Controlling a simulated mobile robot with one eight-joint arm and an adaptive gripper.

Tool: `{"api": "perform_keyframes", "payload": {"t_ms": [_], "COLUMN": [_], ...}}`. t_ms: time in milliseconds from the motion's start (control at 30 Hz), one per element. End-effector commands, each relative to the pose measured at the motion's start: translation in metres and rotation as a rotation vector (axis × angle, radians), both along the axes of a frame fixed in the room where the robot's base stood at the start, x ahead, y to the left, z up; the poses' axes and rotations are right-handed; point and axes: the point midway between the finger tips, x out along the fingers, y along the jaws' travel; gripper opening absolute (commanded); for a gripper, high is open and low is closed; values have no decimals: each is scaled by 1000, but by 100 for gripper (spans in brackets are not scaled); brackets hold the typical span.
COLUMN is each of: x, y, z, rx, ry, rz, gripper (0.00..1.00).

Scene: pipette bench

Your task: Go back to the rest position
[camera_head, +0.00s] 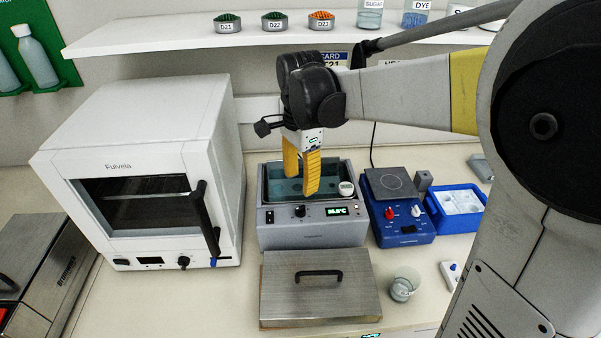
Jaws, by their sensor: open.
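My gripper (302,172) hangs from my arm, its two yellow fingers pointing down. The fingers are apart with nothing seen between them. In the picture it is over the grey water bath (313,232), and the fingers cover part of the bath's open basin. I cannot tell whether the fingertips are inside the basin or above it. My arm reaches in from the right side.
A white oven (150,150) stands left. A metal lid (318,285) with a black handle lies in front of the bath. A blue hotplate (398,208), a blue tray (434,212) and a small beaker (403,288) are to the right. A shelf (170,38) with dishes and bottles runs behind.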

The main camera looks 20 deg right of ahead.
Motion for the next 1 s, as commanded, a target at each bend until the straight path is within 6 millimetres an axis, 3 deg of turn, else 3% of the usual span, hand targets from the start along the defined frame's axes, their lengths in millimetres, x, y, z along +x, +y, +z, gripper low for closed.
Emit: {"api": "perform_keyframes", "payload": {"t_ms": [200,700,867,1000], "x": [0,-3,-26,-61], "y": [0,0,0,0], "z": [19,20,19,12], "rx": [0,0,-8,-50], "ry": [0,-9,-88,-213], "rz": [0,19,184,454], "gripper": [46,46,46,46]}}
